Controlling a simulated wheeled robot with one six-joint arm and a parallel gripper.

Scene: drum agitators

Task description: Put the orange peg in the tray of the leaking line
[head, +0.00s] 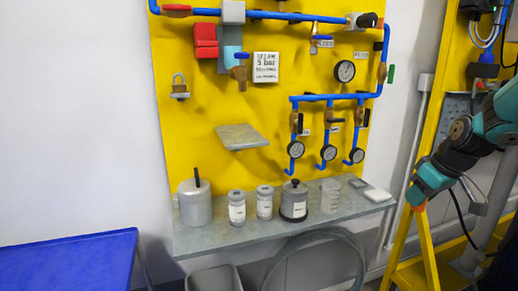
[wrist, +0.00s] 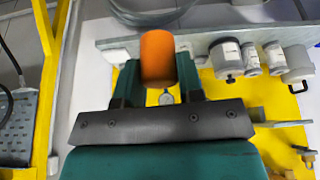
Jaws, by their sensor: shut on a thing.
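The orange peg (wrist: 157,60) is between the fingers of my gripper (wrist: 158,85) in the wrist view, and the gripper is shut on it. In the head view my gripper (head: 424,192) hangs at the right, clear of the panel, with a bit of the orange peg (head: 420,207) at its tip.
A grey shelf (head: 290,227) under the yellow panel (head: 190,125) carries several jars, a beaker (head: 329,196) and small flat pieces. A small grey plate (head: 242,137) juts from the panel. A blue table (head: 70,262) stands left. A yellow frame (head: 427,245) stands near my arm.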

